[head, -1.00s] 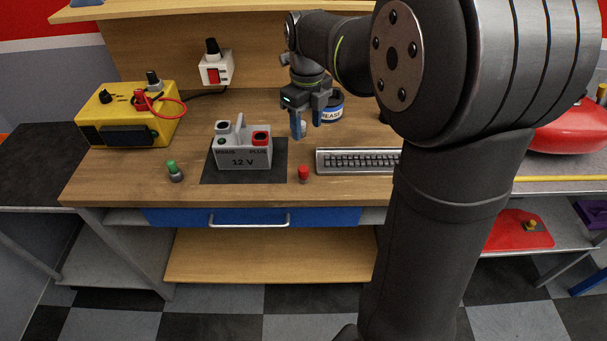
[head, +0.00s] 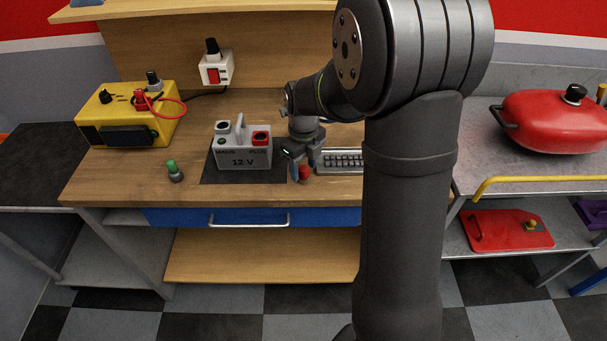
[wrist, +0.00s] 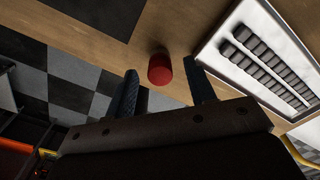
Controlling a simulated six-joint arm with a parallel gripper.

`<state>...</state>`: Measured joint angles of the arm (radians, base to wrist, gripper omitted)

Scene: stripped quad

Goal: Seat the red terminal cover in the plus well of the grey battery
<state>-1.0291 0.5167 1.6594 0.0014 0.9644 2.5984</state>
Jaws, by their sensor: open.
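The red terminal cover (head: 305,172) stands on the wooden bench, right of the battery's dark mat and near the front edge. It also shows in the wrist view (wrist: 160,69), just beyond and between my fingertips. My gripper (head: 296,172) is open and empty, low over the bench at the cover; in the wrist view its fingers (wrist: 164,82) lie either side of the cover's line. I cannot tell if they touch it. The grey battery (head: 243,157) stands on the mat to the left. Its plus well (head: 261,137) is red-rimmed, at the top right.
A socket rail (head: 342,161) lies right of my gripper, partly hidden by my arm. A green-topped piece (head: 175,170) stands left of the mat. A yellow charger (head: 130,117) with a red lead is at the back left. The battery has a raised handle (head: 240,127).

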